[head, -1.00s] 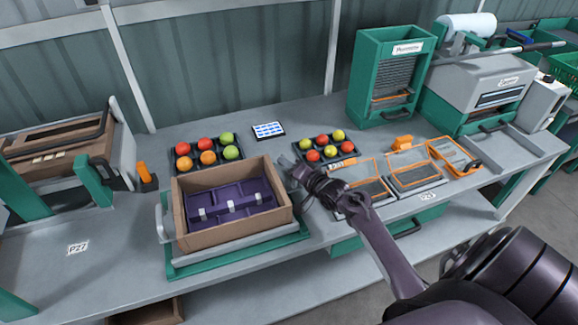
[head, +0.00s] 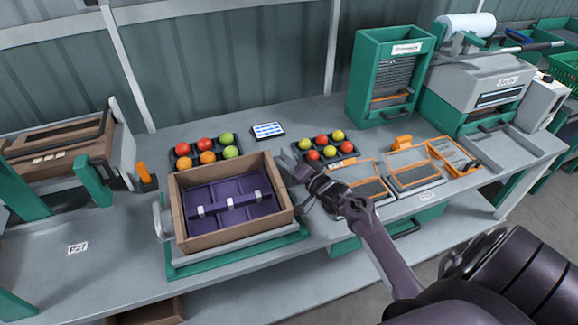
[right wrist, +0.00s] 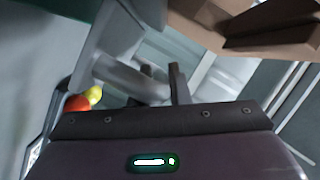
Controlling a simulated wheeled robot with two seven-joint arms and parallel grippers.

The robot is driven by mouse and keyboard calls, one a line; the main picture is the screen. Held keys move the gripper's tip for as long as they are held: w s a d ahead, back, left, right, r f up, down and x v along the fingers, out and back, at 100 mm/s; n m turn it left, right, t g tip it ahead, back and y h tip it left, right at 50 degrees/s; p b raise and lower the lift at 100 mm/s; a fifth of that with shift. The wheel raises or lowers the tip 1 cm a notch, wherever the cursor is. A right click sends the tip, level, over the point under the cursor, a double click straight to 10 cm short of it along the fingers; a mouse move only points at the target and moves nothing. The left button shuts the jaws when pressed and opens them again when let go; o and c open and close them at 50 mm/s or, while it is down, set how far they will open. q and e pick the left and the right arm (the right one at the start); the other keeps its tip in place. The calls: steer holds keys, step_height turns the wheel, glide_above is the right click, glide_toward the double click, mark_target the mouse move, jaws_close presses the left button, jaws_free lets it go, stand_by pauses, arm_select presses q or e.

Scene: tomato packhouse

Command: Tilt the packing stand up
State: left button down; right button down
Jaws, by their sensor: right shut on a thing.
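The packing stand has a green base (head: 235,258) on the bench and a grey top that carries a cardboard box (head: 238,238). The box has a purple divided insert (head: 213,194) inside. Box and top lean toward me, back edge higher than front. My right gripper (head: 290,167) is at the box's right side. In the right wrist view, its fingers (right wrist: 163,78) are shut on the stand's grey handle bar (right wrist: 122,78). A similar grey handle (head: 158,217) shows at the stand's left side. My left gripper is not in view.
Trays of red, orange and green tomatoes (head: 205,151) and red and yellow tomatoes (head: 322,145) lie behind. A tablet (head: 268,131) lies between them. Orange-framed trays (head: 412,170) are at right, a green dispenser (head: 365,75) behind.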

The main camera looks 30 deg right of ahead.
steer(key=shift+s+a+r+t, duration=0.1)
steer(key=shift+s+r+t, duration=0.2)
steer(key=shift+r, duration=0.2)
steer(key=shift+s+a+r+t, duration=0.1)
steer(key=shift+s+r+t, duration=0.15)
steer(key=shift+r, duration=0.2)
steer(key=shift+w+d, duration=0.1)
steer(key=c, duration=1.4)
jaws_free()
steer(key=shift+r, duration=0.15)
steer(key=shift+o, duration=0.2)
steer(key=shift+s+f, duration=0.2)
steer(key=shift+s, duration=0.3)
steer(key=s+b, duration=0.1)
steer(key=s, duration=0.6)
steer(key=shift+d, duration=0.3)
